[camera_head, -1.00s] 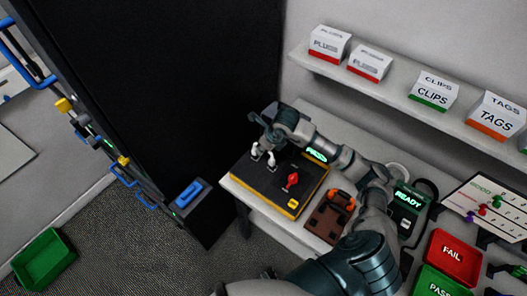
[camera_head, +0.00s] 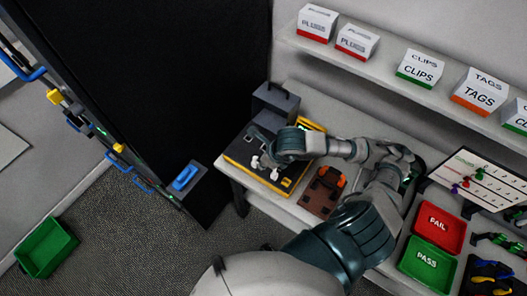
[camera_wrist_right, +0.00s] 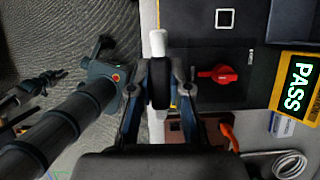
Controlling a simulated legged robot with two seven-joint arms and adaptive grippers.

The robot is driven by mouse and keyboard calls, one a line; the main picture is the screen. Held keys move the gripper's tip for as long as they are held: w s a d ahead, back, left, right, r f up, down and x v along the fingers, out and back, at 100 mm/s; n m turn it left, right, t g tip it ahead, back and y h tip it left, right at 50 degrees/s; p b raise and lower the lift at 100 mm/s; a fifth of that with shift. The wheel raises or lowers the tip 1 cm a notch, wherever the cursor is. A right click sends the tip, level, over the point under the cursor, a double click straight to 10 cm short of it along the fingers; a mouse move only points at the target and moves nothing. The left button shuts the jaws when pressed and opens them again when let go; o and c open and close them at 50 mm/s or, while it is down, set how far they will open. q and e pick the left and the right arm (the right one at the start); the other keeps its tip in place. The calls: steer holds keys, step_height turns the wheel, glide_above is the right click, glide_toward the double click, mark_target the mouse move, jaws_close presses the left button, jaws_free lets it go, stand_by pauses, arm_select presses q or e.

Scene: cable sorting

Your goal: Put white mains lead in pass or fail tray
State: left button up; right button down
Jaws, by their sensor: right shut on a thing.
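My right gripper (camera_head: 262,157) is over the near left part of the black-and-yellow tester (camera_head: 285,185). It also shows in the right wrist view (camera_wrist_right: 160,85), shut on a white piece of the white mains lead (camera_wrist_right: 157,42) that sticks out past the fingers. White parts of the lead (camera_head: 273,175) show below the gripper in the head view. The tester's lit display reads PASS (camera_wrist_right: 296,85); a red knob (camera_wrist_right: 218,73) is on its top. The red FAIL tray (camera_head: 445,241) and green PASS tray (camera_head: 430,277) stand at the right.
A brown block with an orange part (camera_head: 322,190) sits between the tester and trays. A white cable coil (camera_wrist_right: 290,164) lies nearby. A marked board with pins (camera_head: 478,180) and a tray of dark cables (camera_head: 490,275) are at the right. A shelf (camera_head: 385,70) with boxes runs behind.

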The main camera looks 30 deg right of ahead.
steer(key=shift+s+r+p, duration=0.2)
steer(key=shift+s+p, duration=0.05)
steer(key=shift+p, duration=0.05)
steer(key=shift+d+r+p, duration=0.2)
steer(key=shift+r+p, duration=0.15)
steer(key=shift+r, duration=0.35)
steer(key=shift+r+p, duration=0.4)
steer(key=shift+r, duration=0.15)
steer(key=shift+a, duration=0.15)
